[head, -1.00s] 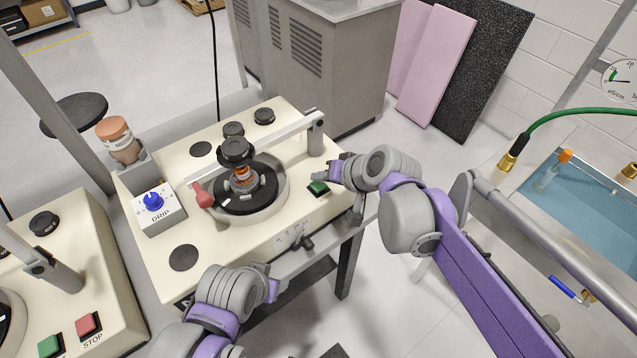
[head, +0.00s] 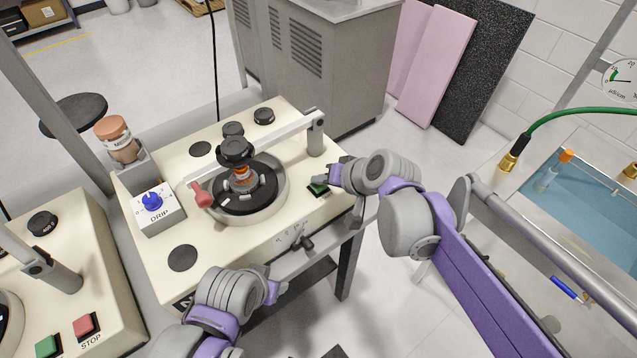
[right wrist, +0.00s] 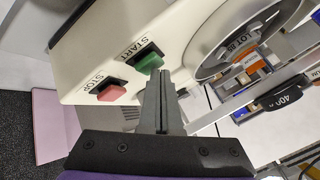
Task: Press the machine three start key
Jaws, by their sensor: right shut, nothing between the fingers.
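The green start key (head: 317,190) is on the right edge of the cream machine (head: 215,245) in the middle of the head view. In the right wrist view the green key (right wrist: 149,61) lies beside the word START. My right gripper (head: 321,178) is shut and empty, its tips right over the key and hiding part of it. In the right wrist view its fingertips (right wrist: 155,72) overlap the key's near edge; I cannot tell whether they touch or press it. The machine's number is not readable. My left gripper (head: 277,287) is low at the machine's front; its jaws are unclear.
The red STOP key (right wrist: 111,93) sits close to the green key. A round plate with a clamped stack (head: 240,180) and a swing arm with a red handle (head: 203,196) are on the machine. Another machine (head: 90,270) stands left, a blue water bath (head: 595,215) right.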

